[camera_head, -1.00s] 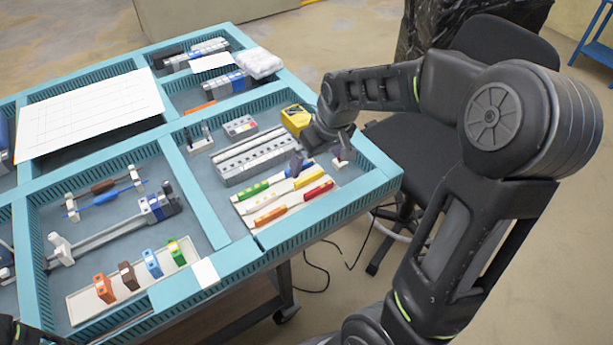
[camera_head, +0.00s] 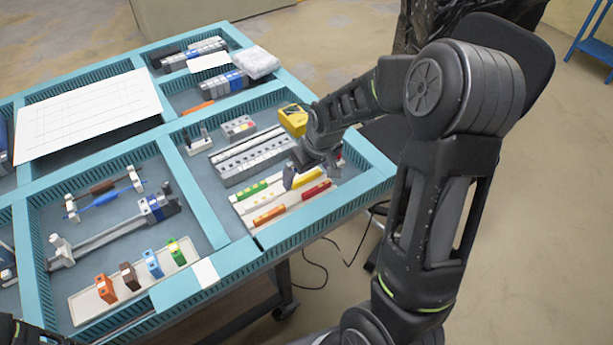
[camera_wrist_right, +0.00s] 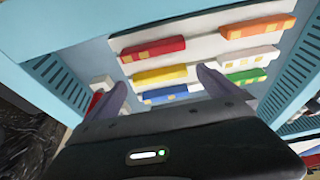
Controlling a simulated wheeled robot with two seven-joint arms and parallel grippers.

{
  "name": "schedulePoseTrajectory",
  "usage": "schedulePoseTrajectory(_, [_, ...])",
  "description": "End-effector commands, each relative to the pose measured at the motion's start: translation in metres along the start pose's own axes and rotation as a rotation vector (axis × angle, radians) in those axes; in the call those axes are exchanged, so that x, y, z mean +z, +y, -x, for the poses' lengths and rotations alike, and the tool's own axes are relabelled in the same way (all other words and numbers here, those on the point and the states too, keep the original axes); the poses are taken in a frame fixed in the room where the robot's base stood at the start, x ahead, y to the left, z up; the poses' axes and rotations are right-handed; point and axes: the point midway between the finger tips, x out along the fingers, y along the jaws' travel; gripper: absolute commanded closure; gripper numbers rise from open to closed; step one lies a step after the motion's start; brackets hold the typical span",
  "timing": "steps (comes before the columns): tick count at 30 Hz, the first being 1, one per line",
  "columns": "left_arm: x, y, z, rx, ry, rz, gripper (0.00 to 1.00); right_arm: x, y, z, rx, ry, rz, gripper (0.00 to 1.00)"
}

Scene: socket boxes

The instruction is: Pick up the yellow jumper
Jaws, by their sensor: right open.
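The yellow jumper (camera_wrist_right: 160,76) lies on a pale board in the right wrist view, between a red jumper (camera_wrist_right: 152,50) and a blue jumper (camera_wrist_right: 165,94). In the head view the yellow jumper (camera_head: 307,176) is partly hidden by my right gripper (camera_head: 308,172). In the right wrist view the fingers of my right gripper (camera_wrist_right: 162,82) are spread on either side of the yellow jumper, with nothing held. I cannot tell how far above it the fingertips are. My left gripper is not visible.
A grey terminal block (camera_head: 250,158) and a yellow tool (camera_head: 293,119) lie behind. Teal compartment walls (camera_head: 340,206) surround the area.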

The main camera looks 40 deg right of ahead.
Motion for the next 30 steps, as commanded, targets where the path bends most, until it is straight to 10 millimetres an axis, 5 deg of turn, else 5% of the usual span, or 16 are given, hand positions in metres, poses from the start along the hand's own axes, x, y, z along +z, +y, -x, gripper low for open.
schedulePoseTrajectory(21, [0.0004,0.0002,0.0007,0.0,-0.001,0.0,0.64,-0.0001,0.0,-0.0091,0.0,0.001,0.0,0.01])
schedulePoseTrajectory(30, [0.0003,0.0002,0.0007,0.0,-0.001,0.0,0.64,-0.0001,0.0,-0.009,0.0,0.001,0.0,0.25])
